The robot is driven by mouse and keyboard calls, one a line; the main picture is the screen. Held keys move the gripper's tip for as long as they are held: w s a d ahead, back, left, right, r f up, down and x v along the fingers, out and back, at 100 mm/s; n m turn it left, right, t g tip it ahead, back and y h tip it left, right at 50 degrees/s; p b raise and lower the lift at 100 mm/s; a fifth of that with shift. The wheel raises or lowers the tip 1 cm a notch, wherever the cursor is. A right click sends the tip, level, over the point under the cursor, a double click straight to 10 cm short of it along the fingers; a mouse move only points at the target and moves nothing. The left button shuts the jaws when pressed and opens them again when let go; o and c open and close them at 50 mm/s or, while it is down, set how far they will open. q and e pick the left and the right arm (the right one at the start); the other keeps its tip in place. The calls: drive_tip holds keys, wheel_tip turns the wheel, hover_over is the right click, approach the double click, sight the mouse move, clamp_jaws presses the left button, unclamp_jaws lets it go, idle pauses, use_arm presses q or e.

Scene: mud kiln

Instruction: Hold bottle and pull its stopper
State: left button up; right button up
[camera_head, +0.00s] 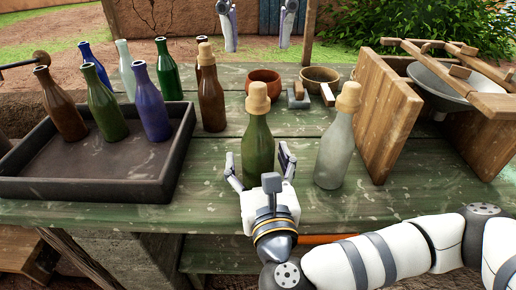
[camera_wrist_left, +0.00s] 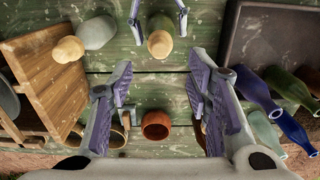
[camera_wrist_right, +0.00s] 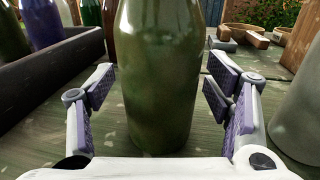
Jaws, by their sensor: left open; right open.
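A dark green bottle (camera_head: 258,140) stands upright on the table with a tan stopper (camera_head: 258,98) in its neck. My right gripper (camera_head: 259,153) is open low at the near side of this bottle, one finger to each side. In the right wrist view the bottle's body (camera_wrist_right: 160,70) stands between the fingers, with gaps at both sides. My left gripper (camera_head: 257,48) is open and empty, fingers pointing down, at the top of the head view. In the left wrist view the stopper (camera_wrist_left: 160,43) lies beyond its fingers, apart from them.
A stoppered clear bottle (camera_head: 334,152) stands right of the green one, a stoppered brown bottle (camera_head: 211,100) behind left. A dark tray (camera_head: 80,190) with several bottles is at left. A wooden frame with a metal bowl (camera_head: 455,82) stands right; small bowls (camera_head: 263,80) stand behind.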

drive_tip(key=c, duration=1.6)
use_arm(q)
drive_tip(key=shift+o, duration=0.8)
use_arm(e)
clamp_jaws()
use_arm(q)
drive_tip(key=s+d+m+h, duration=0.2)
drive_tip(key=d+m+h, duration=0.4)
drive_tip(key=d, duration=1)
drive_tip(key=s+d+r+n+t+h, duration=0.1)
drive_tip(key=s+d+r+t+h, duration=0.1)
drive_tip(key=d+r+h, duration=0.4)
drive_tip(key=s+d+r+n+t+h, duration=0.1)
drive_tip(key=s+d+r+t+h, duration=0.15)
drive_tip(key=d, duration=0.65)
drive_tip(key=n+t+y, duration=0.7)
drive_tip(key=t+y, duration=0.1)
drive_tip(key=y, duration=1)
approach(261, 88)
drive_tip(key=shift+t, duration=0.25)
drive_tip(key=x, duration=1.1)
drive_tip(key=shift+w+a+f, duration=0.1)
drive_tip(key=shift+a+f, duration=0.05)
drive_tip(key=shift+f, duration=0.1)
